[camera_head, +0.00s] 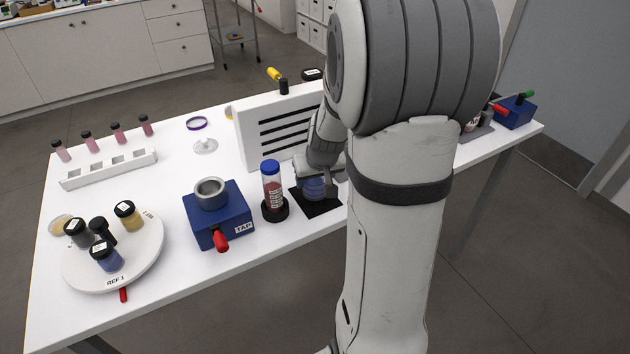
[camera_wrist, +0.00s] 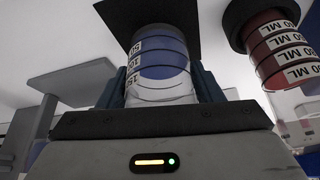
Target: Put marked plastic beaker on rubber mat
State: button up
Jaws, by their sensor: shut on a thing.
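The marked plastic beaker (camera_wrist: 158,68) is clear, with white number labels, dark ring lines and blue in its far part. It stands between the fingers of my gripper (camera_wrist: 160,95), which is shut on it. In the head view, my gripper (camera_head: 320,175) and the bluish beaker (camera_head: 314,188) are over the black square rubber mat (camera_head: 322,208), partly hidden by my arm. The mat (camera_wrist: 125,14) also shows right behind the beaker's far end in the wrist view. I cannot tell whether the beaker touches the mat.
A red-filled, blue-capped container (camera_head: 272,185) stands on a round black base close left of the mat. A blue TAP box (camera_head: 218,222) with a metal cup, a white turntable (camera_head: 140,262) with jars, and a white slotted panel (camera_head: 275,128) stand around. The table's front edge is near.

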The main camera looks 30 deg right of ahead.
jog(key=shift+f, duration=0.55)
jog(key=shift+f, duration=0.1)
jog(key=shift+f+b, duration=0.2)
jog(key=shift+b, duration=0.1)
jog(key=o, duration=1.1)
jog(key=shift+r, duration=0.1)
jog(key=shift+c, duration=0.2)
